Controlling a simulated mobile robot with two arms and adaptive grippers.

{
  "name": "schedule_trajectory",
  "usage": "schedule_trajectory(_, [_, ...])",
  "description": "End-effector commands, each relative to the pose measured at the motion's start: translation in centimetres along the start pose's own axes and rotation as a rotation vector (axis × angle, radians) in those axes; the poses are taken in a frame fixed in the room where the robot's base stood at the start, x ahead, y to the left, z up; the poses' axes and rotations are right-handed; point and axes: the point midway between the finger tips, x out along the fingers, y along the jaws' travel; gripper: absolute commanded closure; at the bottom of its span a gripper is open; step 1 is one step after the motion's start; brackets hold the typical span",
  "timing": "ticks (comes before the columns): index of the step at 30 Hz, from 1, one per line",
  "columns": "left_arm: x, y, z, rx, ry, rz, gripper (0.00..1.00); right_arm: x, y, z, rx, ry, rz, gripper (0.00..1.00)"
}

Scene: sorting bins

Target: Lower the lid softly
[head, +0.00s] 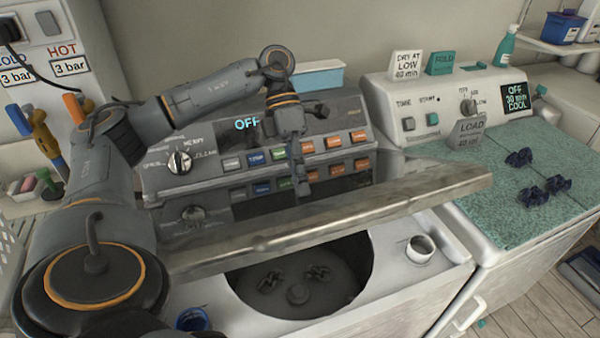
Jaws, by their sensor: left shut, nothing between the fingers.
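The lid (400,203) is a shiny grey metal slab on the washing machine. It is partly raised, with its front edge well above the round dark tub opening (300,300). Its top mirrors the row of coloured buttons. My left gripper (302,178) is shut and empty, pointing down over the lid's upper face towards the back. I cannot tell whether its fingertips touch the lid. Inside the tub, two dark knobby objects (270,283) lie near the central hub. My right gripper is not in view.
The control panel (345,125) stands close behind the lid. To the right is a second machine with a speckled teal top (545,160) holding several dark blue knobby objects (519,158). A small white cup (420,248) sits on the washer deck beside the opening.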

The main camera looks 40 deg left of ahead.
Motion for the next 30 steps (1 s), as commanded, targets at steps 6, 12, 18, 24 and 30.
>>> schedule_trajectory(6, [1.6, 0.4, 0.0, 0.0, 0.001, 0.0, 1.0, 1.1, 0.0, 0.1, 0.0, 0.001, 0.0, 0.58])
schedule_trajectory(12, [2.7, 0.6, 0.0, 0.0, 0.001, 0.0, 1.0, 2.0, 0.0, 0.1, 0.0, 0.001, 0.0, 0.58])
schedule_trajectory(18, [3.9, 0.8, 0.0, -0.001, 0.001, -0.001, 1.0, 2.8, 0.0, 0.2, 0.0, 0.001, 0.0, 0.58])
schedule_trajectory(24, [4.5, 0.8, 0.0, 0.0, 0.001, 0.0, 1.0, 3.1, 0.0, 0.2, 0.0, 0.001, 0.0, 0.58])
schedule_trajectory(30, [4.5, 0.8, 0.0, 0.0, 0.0, 0.0, 1.0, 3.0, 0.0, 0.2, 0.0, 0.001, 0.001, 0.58])
